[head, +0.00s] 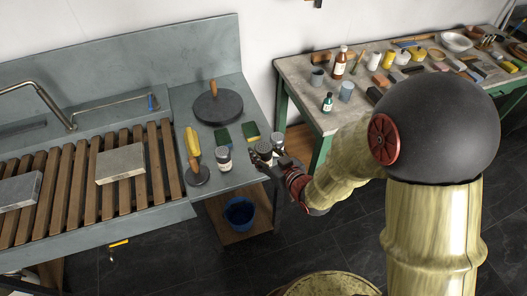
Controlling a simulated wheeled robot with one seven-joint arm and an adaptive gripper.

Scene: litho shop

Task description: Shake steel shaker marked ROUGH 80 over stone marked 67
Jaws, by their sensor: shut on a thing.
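My gripper (264,161) is at the right front edge of the grey counter, shut on a steel shaker (264,149) with a dark top. I cannot read its label. A second shaker (224,160) with a pale label stands to its left on the counter, and another small container (277,140) shows just behind the gripper. Two grey stone slabs lie on the wooden slats over the sink: one nearer the middle (120,160) and one at the left edge (18,191). Both have small marks on their front sides, too small to read.
A tap (55,103) arches over the sink. A blue bucket (239,212) sits below. A cluttered table (300,75) stands right.

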